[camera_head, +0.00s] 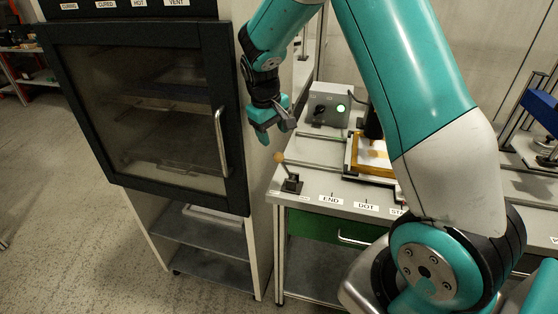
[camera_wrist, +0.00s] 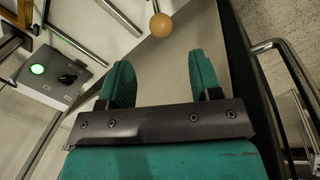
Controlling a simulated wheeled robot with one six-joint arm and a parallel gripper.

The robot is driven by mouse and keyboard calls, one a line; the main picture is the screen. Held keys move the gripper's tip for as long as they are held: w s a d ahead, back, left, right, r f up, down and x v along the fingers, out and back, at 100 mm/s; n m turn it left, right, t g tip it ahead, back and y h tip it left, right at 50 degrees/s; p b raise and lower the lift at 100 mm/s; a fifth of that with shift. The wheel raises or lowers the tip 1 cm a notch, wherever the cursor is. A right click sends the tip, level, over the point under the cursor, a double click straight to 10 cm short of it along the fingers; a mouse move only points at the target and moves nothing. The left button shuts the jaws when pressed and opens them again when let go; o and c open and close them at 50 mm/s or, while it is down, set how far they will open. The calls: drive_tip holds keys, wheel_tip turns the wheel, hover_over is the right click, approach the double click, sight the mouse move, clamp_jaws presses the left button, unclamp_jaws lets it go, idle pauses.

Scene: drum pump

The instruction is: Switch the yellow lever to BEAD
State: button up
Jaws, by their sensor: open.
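The lever, with an orange-yellow ball knob (camera_head: 279,157) on a thin stalk, stands on a small black base at the left front corner of the bench. Its stalk leans a little to the left in the head view. My gripper (camera_head: 274,128) is open and empty, above the knob and apart from it. In the wrist view the yellow knob (camera_wrist: 161,25) lies beyond the two teal fingers (camera_wrist: 160,75), about in line with the gap between them. Small labels beside the lever base are too small to read, and I cannot make out BEAD.
A dark-framed oven (camera_head: 150,100) with a vertical door handle (camera_head: 221,143) stands close on the left. A grey control box (camera_head: 329,104) with a lit green button is behind on the bench (camera_head: 320,186). A yellow-framed tray (camera_head: 373,158) sits right. END and DOT labels line the front.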

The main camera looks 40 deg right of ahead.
sight(278, 156)
drive_tip(key=f, duration=0.3)
drive_tip(key=d+f+p, duration=0.1)
drive_tip(key=f, duration=0.3)
drive_tip(key=d+f+p, duration=0.1)
drive_tip(key=f, duration=0.3)
drive_tip(key=shift+f, duration=0.1)
clamp_jaws()
